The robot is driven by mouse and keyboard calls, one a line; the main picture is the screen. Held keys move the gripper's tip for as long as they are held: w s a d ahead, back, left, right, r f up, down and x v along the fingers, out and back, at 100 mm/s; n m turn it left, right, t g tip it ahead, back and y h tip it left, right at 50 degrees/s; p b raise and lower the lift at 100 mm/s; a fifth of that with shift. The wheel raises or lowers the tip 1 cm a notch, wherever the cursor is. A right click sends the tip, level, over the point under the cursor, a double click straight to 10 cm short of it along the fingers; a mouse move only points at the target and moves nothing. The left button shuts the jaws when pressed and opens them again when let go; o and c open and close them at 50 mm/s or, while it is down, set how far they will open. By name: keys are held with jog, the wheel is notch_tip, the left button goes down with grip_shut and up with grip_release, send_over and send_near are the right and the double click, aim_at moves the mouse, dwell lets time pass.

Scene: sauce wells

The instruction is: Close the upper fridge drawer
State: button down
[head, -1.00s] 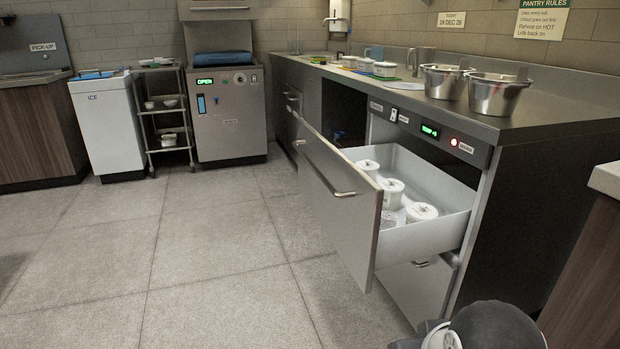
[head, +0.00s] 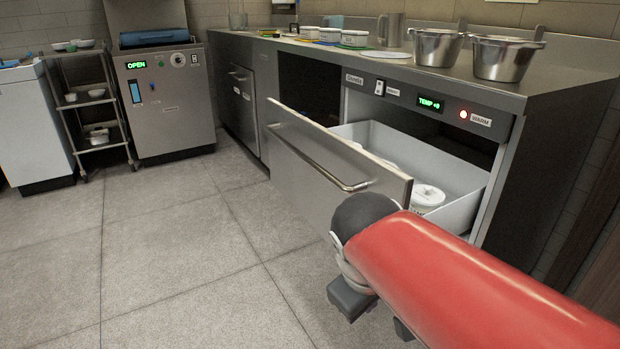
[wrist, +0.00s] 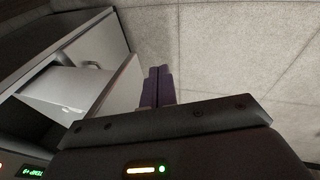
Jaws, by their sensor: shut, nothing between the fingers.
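The upper fridge drawer (head: 320,165) stands pulled out under the counter, with a steel front, a bar handle (head: 345,186) and a pale inside. A white lidded tub (head: 428,196) shows inside; the front panel partly hides other tubs. The drawer also shows at the left of the wrist view (wrist: 62,88). My gripper (wrist: 157,72) is shut and empty, its dark fingers just right of the drawer's front panel in the wrist view, on its outer side. I cannot tell if they touch it. In the head view my red arm reaches in from the lower right, and the fingertips cannot be made out.
The fridge control strip (head: 430,103) runs above the drawer. Two steel pots (head: 505,60) and several small containers (head: 354,38) stand on the counter (head: 400,68). A wire rack (head: 93,105) and a steel machine (head: 160,95) stand at the back left. The tiled floor (head: 180,260) is clear.

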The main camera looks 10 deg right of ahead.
jog(key=w+r+n+g+h, duration=0.1)
jog(key=w+n+g+h, duration=0.1)
jog(key=w+n+h, duration=0.35)
jog(key=n+t+h, duration=0.4)
jog(key=n+h, duration=0.5)
jog(key=n, duration=0.2)
send_near(333, 173)
jog(key=b+x, duration=0.2)
jog(key=x, duration=0.4)
jog(key=shift+w+d+b, duration=0.1)
jog(key=shift+d+b, duration=0.2)
jog(key=shift+d, duration=0.05)
